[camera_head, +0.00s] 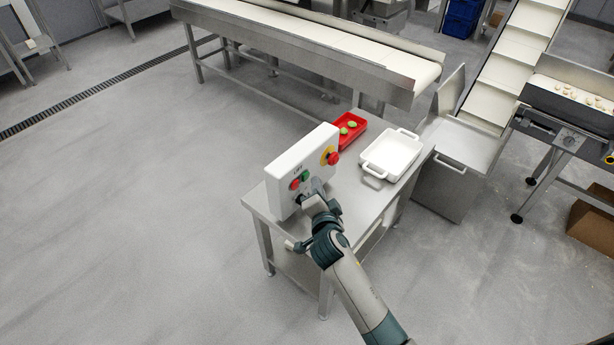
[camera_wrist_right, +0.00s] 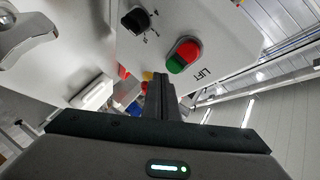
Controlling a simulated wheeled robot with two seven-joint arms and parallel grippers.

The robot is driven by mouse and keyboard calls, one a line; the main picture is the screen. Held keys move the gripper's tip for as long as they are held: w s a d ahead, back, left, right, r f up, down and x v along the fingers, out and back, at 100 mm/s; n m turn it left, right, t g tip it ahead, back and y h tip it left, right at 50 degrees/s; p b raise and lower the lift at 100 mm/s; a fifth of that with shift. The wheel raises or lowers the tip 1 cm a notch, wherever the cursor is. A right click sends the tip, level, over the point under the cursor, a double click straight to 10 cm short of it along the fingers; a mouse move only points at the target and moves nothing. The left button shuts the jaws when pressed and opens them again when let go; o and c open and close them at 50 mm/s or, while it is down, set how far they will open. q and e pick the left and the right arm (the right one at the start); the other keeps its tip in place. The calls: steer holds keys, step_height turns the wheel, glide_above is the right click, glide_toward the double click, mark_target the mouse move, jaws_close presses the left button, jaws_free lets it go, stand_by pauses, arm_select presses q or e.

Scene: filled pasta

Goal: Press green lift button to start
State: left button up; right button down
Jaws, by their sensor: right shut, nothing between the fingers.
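A white control box (camera_head: 287,167) stands upright on the metal table. Its face carries a green button (camera_head: 305,175) beside a red button (camera_head: 295,184), and a red emergency stop on yellow (camera_head: 332,157). In the right wrist view the green half (camera_wrist_right: 176,66) and red half (camera_wrist_right: 189,49) sit together near a "LIFT" label (camera_wrist_right: 203,75). My right gripper (camera_head: 314,190) is shut and empty, close in front of the box face. In the right wrist view its fingertips (camera_wrist_right: 158,78) show just beside the green button; I cannot tell whether they touch the box. My left gripper is not in view.
A red tray (camera_head: 360,128) with green pieces and a white two-handled dish (camera_head: 391,156) stand behind on the table (camera_head: 350,213). A conveyor (camera_head: 300,30) runs at the back. A black knob (camera_wrist_right: 135,20) is also on the box. Floor at left is clear.

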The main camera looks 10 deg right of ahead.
steer(key=shift+w+a, duration=0.3)
steer(key=shift+w, duration=0.05)
stand_by(0.5)
steer(key=shift+w+a+b, duration=0.2)
steer(key=shift+w+b, duration=0.15)
steer(key=shift+b, duration=0.15)
stand_by(0.4)
steer(key=shift+s, duration=0.1)
stand_by(0.3)
steer(key=shift+s+d, duration=0.45)
steer(key=shift+s, duration=0.15)
steer(key=shift+s+d+p, duration=0.1)
steer(key=shift+p, duration=0.2)
steer(key=s+d, duration=0.1)
steer(key=s, duration=0.1)
steer(key=s+d+p, duration=0.1)
steer(key=d, duration=0.1)
steer(key=shift+s, duration=0.35)
